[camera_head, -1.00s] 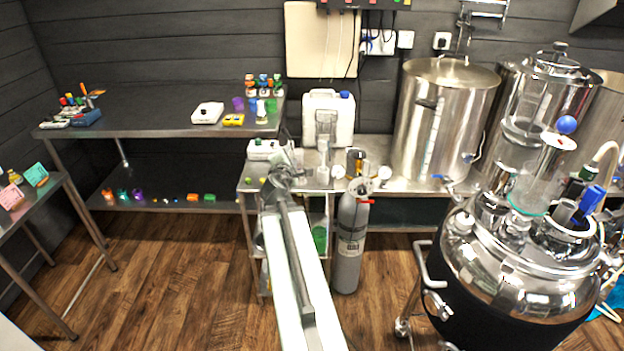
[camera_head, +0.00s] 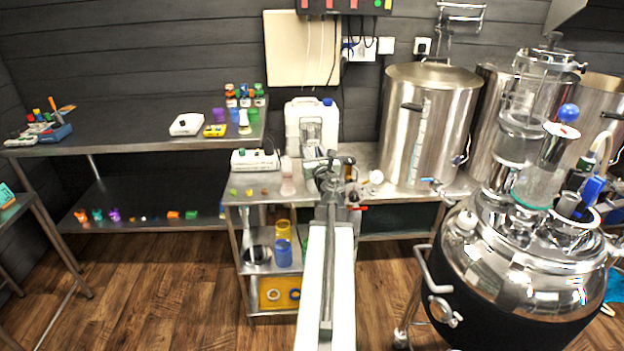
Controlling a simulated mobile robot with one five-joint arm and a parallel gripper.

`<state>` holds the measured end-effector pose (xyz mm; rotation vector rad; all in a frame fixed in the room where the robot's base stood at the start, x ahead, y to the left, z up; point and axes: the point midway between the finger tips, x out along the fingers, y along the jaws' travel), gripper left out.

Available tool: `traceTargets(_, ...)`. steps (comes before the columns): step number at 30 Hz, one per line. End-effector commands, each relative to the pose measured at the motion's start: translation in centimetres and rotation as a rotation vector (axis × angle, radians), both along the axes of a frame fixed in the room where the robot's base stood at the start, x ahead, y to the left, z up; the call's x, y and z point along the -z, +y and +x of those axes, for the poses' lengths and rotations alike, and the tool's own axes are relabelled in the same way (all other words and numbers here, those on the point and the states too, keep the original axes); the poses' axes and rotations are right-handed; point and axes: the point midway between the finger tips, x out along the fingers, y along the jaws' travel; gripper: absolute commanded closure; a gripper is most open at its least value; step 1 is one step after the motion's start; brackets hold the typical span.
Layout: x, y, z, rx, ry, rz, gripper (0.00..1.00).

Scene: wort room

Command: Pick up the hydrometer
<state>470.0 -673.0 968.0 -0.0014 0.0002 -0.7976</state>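I cannot make out a hydrometer for certain. A slim clear cylinder (camera_head: 287,178) stands upright on the steel bench (camera_head: 262,203), left of my gripper; whether it holds anything is too small to tell. My arm reaches forward from the bottom of the view. My gripper (camera_head: 328,172) is at its far end, over or in front of the bench edge. Its fingers are too small and foreshortened to show whether they are open or shut. It hides part of the bench behind it.
A white jug (camera_head: 311,127) and a steel pot (camera_head: 425,125) stand on the bench. A white device (camera_head: 254,160) sits at its left. Yellow (camera_head: 283,229) and blue (camera_head: 283,253) cups are on a shelf below. A large steel vessel (camera_head: 520,265) stands close on the right. The floor at left is clear.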

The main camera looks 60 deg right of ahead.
Motion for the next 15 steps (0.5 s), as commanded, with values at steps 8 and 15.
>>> traceTargets(8,0.0,-3.3,3.0,-0.002,-0.001,0.001,0.63)
traceTargets(15,0.0,-3.1,2.9,-0.002,-0.001,0.001,0.8)
